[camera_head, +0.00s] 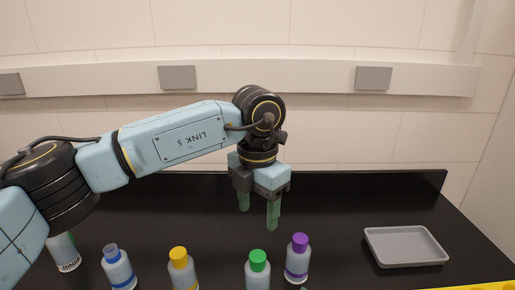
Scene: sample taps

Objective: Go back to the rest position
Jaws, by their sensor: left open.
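My left arm reaches in from the left across the view. My left gripper (258,217) points down with its two green fingers apart and nothing between them. It hangs above the black table (345,205), and in the picture its tips are above the bottle with a green cap (258,262).
Bottles with a blue cap (118,269), a yellow cap (181,271) and a purple cap (297,260) stand along the front. Another bottle (66,255) is partly behind my arm. A grey tray (404,260) lies at right. The wall is behind the table.

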